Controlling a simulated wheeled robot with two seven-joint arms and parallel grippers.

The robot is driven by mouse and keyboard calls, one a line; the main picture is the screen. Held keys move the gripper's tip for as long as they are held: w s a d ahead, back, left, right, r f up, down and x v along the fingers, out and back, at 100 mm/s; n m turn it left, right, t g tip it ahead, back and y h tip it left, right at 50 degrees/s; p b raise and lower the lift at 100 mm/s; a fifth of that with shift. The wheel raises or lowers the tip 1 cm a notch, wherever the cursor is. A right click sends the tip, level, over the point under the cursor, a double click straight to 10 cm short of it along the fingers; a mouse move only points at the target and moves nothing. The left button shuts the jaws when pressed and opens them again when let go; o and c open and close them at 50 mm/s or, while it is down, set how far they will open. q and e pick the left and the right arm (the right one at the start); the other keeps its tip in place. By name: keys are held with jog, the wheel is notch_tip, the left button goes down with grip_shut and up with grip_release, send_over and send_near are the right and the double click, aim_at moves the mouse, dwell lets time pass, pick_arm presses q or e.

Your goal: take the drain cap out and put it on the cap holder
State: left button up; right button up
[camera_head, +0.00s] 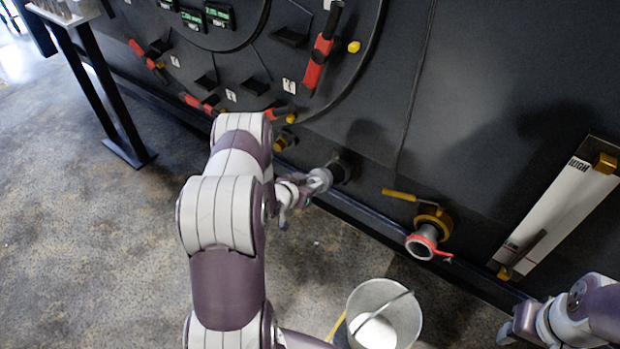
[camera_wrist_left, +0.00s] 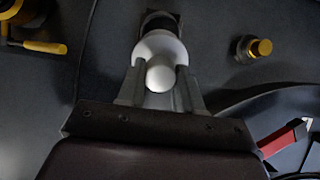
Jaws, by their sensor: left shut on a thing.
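The pale grey drain cap (camera_head: 321,178) is at the dark cap holder (camera_head: 346,164) on the machine's wall. My left gripper (camera_head: 298,187) is shut on it. In the left wrist view, the round cap (camera_wrist_left: 160,50) with its knob sits between the two fingers (camera_wrist_left: 160,85), and the dark holder (camera_wrist_left: 159,19) shows right behind it. I cannot tell whether the cap is seated or just in front of the holder. The drain pipe (camera_head: 421,244), with a red ring, is open to the right. My right gripper (camera_head: 510,333) is at the lower right, its jaws unclear.
A metal bucket (camera_head: 401,300) stands on the floor below the drain. A yellow valve handle (camera_head: 399,194) sticks out above the pipe. A white level gauge (camera_head: 560,215) is further right. Red-handled latches (camera_head: 320,55) ring the round door.

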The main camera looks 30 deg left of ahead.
aim_at(320, 179)
pick_arm(q)
jog(key=shift+r, duration=0.1)
jog(key=shift+w+f+b, duration=0.2)
jog(key=shift+f+b, duration=0.15)
jog(key=b+x, duration=0.3)
jog(key=x, duration=0.1)
jog(key=shift+w+f, duration=0.1)
jog(key=shift+w, duration=0.4)
dwell(0.5)
jog(key=shift+b+x, duration=1.95)
jog(key=shift+x, duration=0.35)
dwell(0.5)
